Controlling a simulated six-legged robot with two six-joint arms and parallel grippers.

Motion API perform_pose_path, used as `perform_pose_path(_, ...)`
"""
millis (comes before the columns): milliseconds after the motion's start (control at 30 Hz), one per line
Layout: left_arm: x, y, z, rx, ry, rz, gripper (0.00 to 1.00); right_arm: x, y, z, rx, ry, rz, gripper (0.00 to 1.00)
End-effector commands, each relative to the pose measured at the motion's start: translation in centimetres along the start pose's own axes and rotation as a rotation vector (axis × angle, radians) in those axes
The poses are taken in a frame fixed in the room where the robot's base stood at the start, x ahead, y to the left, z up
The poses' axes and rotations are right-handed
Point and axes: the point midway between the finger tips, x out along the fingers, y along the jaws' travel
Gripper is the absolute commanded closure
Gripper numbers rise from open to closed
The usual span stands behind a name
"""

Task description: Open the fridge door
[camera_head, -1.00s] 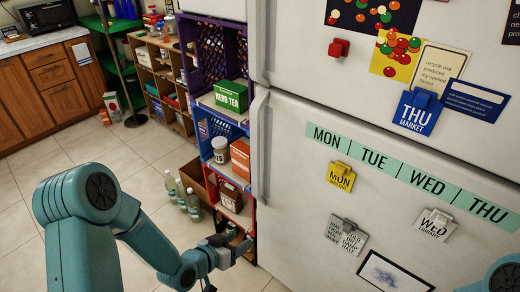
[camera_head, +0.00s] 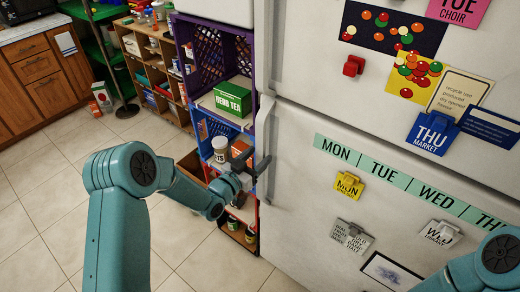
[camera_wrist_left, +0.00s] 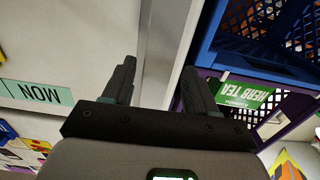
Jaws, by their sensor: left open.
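The white fridge (camera_head: 300,225) fills the right half of the head view, with its doors shut. A long vertical handle (camera_head: 271,190) runs down the left edge of the lower door (camera_head: 310,175). My left gripper (camera_head: 252,163) is open beside this handle, at about mid-height. In the left wrist view my open fingers (camera_wrist_left: 160,85) point at a pale vertical strip (camera_wrist_left: 165,50), which looks like the handle and shows between them. I cannot tell whether they touch it. Only part of my right arm shows at the lower right; its gripper is out of view.
A stack of coloured crates stands close left of the fridge, holding a green herb tea box (camera_head: 233,97) and a white-lidded jar (camera_head: 220,149). Wooden shelving (camera_head: 150,65) stands behind. The tiled floor (camera_head: 50,220) at left is clear.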

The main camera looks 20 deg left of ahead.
Motion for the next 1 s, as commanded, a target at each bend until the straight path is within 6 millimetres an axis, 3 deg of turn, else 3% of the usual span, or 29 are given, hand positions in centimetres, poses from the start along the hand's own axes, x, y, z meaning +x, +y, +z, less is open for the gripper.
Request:
perform_pose_path(200,2.0,0.1,-0.1,-0.001,0.001,0.001,0.43,-0.6,-0.2,0.0,0.001,0.000,0.000,0.57)
perform_pose_path(467,2.2,-0.1,0.0,-0.001,-0.001,0.002,0.43,-0.5,-0.2,0.0,0.000,0.000,0.000,0.57)
perform_pose_path(633,2.3,-0.2,0.0,0.000,-0.001,0.002,0.95,-0.5,-0.2,0.0,0.001,0.000,0.000,0.57)
perform_pose_path(667,2.3,-0.2,0.0,0.000,0.000,0.003,1.00,-0.5,-0.2,0.0,0.001,0.000,0.000,0.57)
perform_pose_path(1000,2.4,-0.2,0.1,0.000,0.001,0.002,1.00,-0.3,-0.1,0.0,0.000,0.000,0.000,0.57)
